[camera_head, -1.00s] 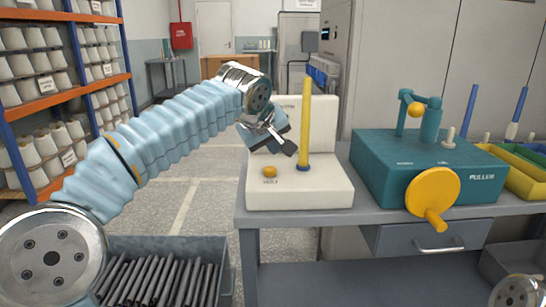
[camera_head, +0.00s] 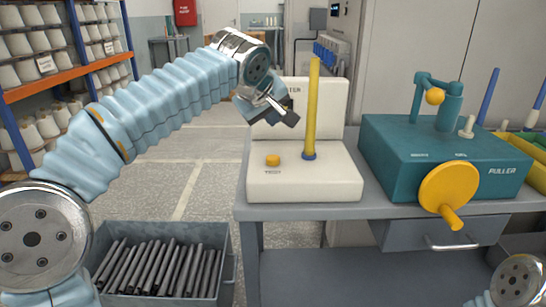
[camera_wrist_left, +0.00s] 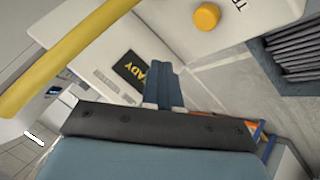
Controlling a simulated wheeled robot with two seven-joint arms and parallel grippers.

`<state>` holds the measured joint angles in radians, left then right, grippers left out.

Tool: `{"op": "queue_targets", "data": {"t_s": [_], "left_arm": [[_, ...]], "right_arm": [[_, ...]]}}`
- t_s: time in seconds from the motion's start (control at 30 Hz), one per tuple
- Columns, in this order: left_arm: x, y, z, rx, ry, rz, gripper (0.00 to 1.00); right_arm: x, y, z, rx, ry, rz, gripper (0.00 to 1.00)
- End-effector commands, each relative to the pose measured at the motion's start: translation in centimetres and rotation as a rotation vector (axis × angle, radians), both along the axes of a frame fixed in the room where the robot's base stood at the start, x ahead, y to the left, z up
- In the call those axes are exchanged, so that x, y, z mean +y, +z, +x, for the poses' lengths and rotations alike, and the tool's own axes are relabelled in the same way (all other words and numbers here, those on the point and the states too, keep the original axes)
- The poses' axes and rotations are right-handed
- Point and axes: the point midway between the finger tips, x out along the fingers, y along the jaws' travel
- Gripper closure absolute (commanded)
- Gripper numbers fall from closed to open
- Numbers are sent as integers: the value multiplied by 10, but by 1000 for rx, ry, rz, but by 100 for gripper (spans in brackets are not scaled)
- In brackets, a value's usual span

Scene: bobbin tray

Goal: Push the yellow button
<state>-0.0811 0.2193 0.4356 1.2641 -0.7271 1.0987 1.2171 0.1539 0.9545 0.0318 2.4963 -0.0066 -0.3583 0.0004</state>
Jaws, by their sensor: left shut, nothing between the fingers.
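The yellow button (camera_head: 272,160) sits on the front left of the white machine's base (camera_head: 318,185). It also shows in the left wrist view (camera_wrist_left: 207,16), near the top edge. A tall yellow post (camera_head: 312,108) with a blue foot stands upright on the base, right of the button. My left gripper (camera_head: 291,116) is shut and empty. It is above the base, up and slightly right of the button and clear of it, left of the post. In the left wrist view its closed fingers (camera_wrist_left: 166,87) appear in front of the dark READY display (camera_wrist_left: 138,70). My right gripper is out of view.
A teal puller machine (camera_head: 400,160) with a yellow handwheel (camera_head: 449,190) stands right on the grey table (camera_head: 385,220). A grey bin (camera_head: 215,240) of dark rods stands below left. Bobbin shelves (camera_head: 65,75) are at the far left. The floor behind the bin is open.

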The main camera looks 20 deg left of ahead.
Motion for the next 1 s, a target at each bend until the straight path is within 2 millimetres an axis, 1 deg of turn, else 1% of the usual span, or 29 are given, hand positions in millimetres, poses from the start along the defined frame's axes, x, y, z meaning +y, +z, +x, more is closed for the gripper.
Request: {"op": "queue_targets", "data": {"t_s": [0.03,0.1,0.23,0.27,0.4,0.6,1.0], "left_arm": [[1,-9,-1,3,0,2,100],[1,-21,0,1,2,0,100],[0,-39,-1,2,1,1,100],[0,-46,0,1,-1,0,100],[0,-57,0,-1,-1,-1,100],[0,-62,0,-1,0,-1,100],[0,-61,0,-1,0,-1,100]], "right_arm": [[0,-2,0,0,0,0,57],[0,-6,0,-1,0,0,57],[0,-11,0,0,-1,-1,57],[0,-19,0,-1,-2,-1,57],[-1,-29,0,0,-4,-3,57],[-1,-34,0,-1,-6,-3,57],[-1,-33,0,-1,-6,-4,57]]}}
